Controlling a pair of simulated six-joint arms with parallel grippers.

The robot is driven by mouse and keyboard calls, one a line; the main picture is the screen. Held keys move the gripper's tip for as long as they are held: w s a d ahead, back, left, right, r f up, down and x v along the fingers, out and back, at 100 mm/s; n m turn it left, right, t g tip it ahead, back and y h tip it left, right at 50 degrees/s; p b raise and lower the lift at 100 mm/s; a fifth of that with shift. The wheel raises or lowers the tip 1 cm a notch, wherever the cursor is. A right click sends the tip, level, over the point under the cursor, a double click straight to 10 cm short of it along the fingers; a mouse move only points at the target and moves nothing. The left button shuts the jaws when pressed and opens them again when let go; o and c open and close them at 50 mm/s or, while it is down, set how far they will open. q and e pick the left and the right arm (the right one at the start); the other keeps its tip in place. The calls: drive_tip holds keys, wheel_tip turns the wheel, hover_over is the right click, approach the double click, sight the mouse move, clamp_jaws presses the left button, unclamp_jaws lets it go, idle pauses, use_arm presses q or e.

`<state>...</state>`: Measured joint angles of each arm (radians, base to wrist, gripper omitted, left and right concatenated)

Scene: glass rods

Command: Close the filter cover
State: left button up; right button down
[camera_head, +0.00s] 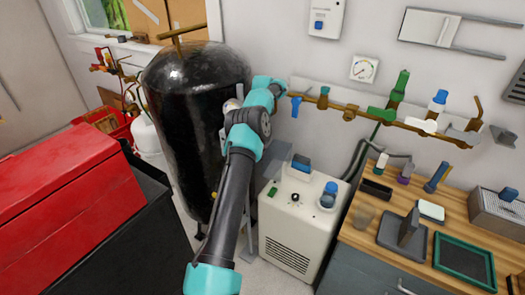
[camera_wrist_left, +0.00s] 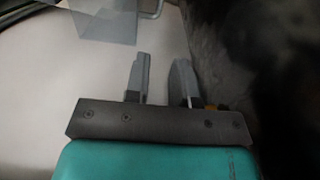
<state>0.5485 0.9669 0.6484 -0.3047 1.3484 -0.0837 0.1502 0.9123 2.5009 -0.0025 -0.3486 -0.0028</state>
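No part is plainly recognisable as the filter cover. A grey plate-like part (camera_head: 275,160) stands between the black tank (camera_head: 195,115) and the white machine (camera_head: 300,225), partly behind my left arm; I cannot tell whether it is the cover. A grey, see-through panel (camera_wrist_left: 105,22) shows at the top of the left wrist view. My left gripper (camera_wrist_left: 160,80) has its two fingers apart with nothing seen between them. In the head view it is near the tank's upper right side, its fingers not clearly seen. My right gripper is not in view.
A brown wall pipe (camera_head: 340,105) with several coloured valves runs right of my left gripper. A wooden bench (camera_head: 345,232) with tools stands at the right. A red chest (camera_head: 70,205) fills the lower left.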

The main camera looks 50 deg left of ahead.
use_arm(q)
wheel_tip(320, 180, down, 17)
drive_tip(key=shift+r, duration=0.1)
idle(0.5)
drive_tip(key=shift+c, duration=0.4)
clamp_jaws()
